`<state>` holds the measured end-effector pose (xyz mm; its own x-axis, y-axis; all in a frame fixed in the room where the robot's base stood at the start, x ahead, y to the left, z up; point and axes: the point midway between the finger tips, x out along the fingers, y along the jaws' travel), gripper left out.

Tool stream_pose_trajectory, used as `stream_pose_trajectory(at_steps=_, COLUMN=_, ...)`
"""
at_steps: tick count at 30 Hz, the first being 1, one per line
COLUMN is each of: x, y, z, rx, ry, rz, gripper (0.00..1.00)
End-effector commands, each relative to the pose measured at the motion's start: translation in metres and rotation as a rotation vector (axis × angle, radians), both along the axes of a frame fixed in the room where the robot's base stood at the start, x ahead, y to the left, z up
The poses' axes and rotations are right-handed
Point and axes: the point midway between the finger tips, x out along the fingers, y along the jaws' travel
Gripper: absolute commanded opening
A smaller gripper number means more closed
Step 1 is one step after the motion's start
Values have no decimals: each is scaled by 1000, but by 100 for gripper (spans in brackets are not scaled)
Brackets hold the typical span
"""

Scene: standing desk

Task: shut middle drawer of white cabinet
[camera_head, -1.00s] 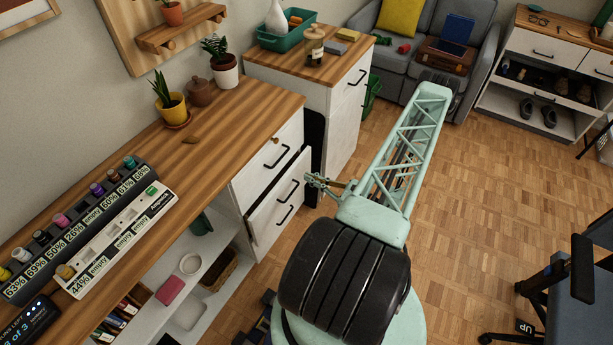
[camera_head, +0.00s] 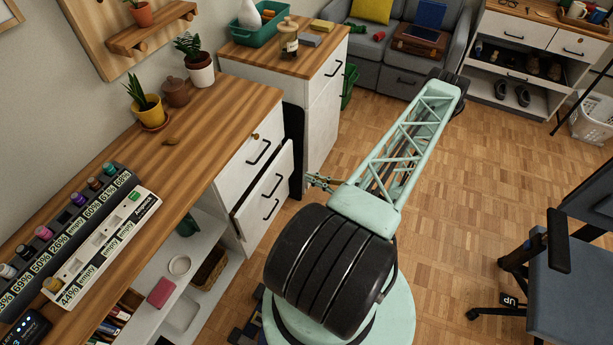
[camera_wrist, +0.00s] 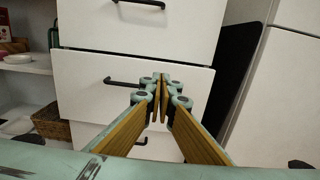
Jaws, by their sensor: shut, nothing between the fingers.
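The white cabinet (camera_head: 235,180) stands under the desk's right end, with black bar handles on its drawers. The middle drawer (camera_head: 258,198) sticks out a little past the top drawer (camera_head: 246,158), with a dark gap along its upper edge. In the wrist view, the middle drawer front (camera_wrist: 185,85) faces me, its handle (camera_wrist: 122,83) just left of my fingers. The bottom drawer (camera_wrist: 90,135) is partly hidden behind my fingers. My gripper (camera_wrist: 157,92) is shut and empty. In the head view, my gripper (camera_head: 318,181) is right of the drawer front, apart from it.
Open shelves with a basket (camera_head: 210,268) lie left of the drawers. A second white cabinet (camera_head: 322,125) stands behind, past a dark narrow panel (camera_head: 294,150). A desk chair (camera_head: 575,275) stands at the right. The parquet floor (camera_head: 450,200) between is clear.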

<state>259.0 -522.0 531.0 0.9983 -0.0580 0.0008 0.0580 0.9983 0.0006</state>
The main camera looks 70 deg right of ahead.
Motion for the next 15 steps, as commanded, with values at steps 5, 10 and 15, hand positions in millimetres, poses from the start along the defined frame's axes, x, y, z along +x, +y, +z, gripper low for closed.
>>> stream_pose_trajectory(at_steps=5, x=-5, y=0, z=0, rx=0, ry=0, rz=0, gripper=0)
stream_pose_trajectory(at_steps=10, x=-6, y=1, z=0, rx=0, ry=0, rz=0, gripper=0)
stream_pose_trajectory(at_steps=15, x=-6, y=1, z=0, rx=0, ry=0, rz=0, gripper=0)
